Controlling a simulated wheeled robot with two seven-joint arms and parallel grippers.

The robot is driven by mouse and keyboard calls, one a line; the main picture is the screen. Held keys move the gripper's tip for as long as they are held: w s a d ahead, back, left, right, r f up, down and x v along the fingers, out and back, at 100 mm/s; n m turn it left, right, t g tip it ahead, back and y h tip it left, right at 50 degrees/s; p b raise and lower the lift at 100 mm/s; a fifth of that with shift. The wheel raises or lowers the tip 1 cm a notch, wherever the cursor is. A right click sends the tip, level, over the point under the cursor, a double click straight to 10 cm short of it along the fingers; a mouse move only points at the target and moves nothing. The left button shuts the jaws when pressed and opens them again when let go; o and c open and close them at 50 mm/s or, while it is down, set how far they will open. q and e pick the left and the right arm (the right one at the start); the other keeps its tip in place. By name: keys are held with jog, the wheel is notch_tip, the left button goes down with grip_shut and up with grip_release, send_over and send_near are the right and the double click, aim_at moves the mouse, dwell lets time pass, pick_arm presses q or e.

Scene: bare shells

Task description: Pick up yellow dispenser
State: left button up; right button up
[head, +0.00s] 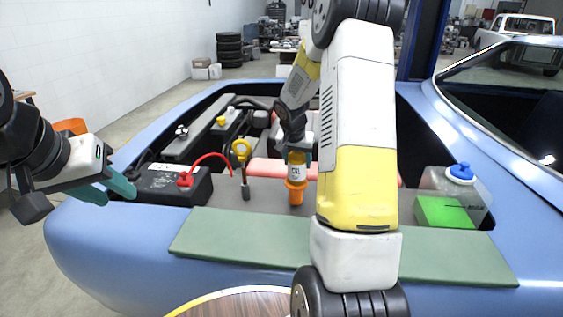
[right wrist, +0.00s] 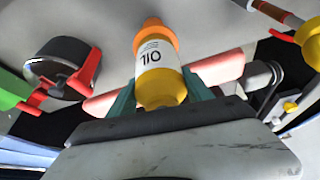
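The yellow dispenser (head: 297,172) is a bottle with a yellow upper part, a white oil label and an orange lower end. It stands about upright over the grey surface in the car's engine bay. I cannot tell if its lower end touches that surface. My right gripper (head: 298,153) is above it, fingers pointing down. In the right wrist view the dispenser (right wrist: 157,62) lies between the two teal fingers, which press close on both sides of the yellow part. My left gripper (head: 108,190) is empty and open at the left, near the battery.
A black battery (head: 160,186) with a red clamp and cable is left of the dispenser. A yellow-ringed tool (head: 241,152) stands between them. A reservoir with a blue cap (head: 461,173) and a green box (head: 443,212) are at right. A green mat (head: 240,236) covers the front edge.

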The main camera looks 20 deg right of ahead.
grip_shut()
jog(key=shift+r, duration=0.15)
